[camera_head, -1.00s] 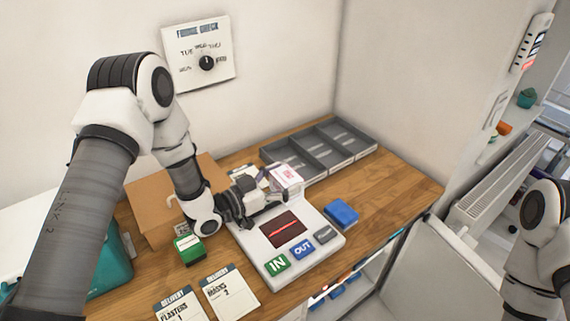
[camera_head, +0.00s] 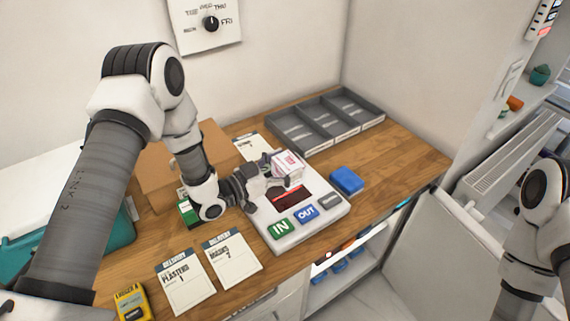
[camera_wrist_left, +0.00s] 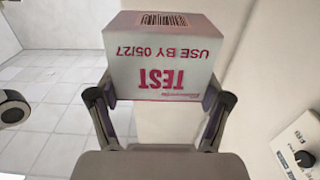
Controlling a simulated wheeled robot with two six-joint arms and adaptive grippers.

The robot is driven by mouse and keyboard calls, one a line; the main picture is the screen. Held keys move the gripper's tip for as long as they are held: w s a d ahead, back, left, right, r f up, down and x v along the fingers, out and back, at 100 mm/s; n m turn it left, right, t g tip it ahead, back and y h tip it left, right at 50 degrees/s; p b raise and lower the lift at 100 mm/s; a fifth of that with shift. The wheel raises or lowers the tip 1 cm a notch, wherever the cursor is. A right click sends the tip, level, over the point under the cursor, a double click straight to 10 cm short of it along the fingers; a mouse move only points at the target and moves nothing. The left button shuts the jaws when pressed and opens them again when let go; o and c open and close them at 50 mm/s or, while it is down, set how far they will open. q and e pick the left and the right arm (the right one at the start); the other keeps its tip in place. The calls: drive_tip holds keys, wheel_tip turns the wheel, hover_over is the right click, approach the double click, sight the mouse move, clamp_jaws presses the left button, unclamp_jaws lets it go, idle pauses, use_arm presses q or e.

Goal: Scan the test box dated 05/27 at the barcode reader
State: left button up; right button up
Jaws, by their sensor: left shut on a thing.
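My left gripper (camera_head: 268,184) is shut on the test box (camera_head: 287,165), a white box with red print. In the left wrist view the test box (camera_wrist_left: 165,62) reads "TEST" and "USE BY 05/27", with a barcode at its far edge, between the two fingers. In the head view the box is above the back part of the barcode reader (camera_head: 331,212), behind its dark window (camera_head: 291,196), which shows a red line. Whether it touches the reader I cannot tell. The reader has a green IN button (camera_head: 281,228), a blue OUT button (camera_head: 306,212) and a grey one. My right gripper is out of view.
A grey divided tray (camera_head: 325,123) stands behind the reader. A blue box (camera_head: 346,181) lies to its right. Delivery cards (camera_head: 233,259), a green box (camera_head: 188,212), a yellow device (camera_head: 131,303) and a cardboard box (camera_head: 160,172) are on the left.

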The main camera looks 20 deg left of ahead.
use_arm(q)
wheel_tip(320, 180, up, 9)
drive_tip(key=p, duration=0.5)
drive_tip(key=shift+s, duration=0.15)
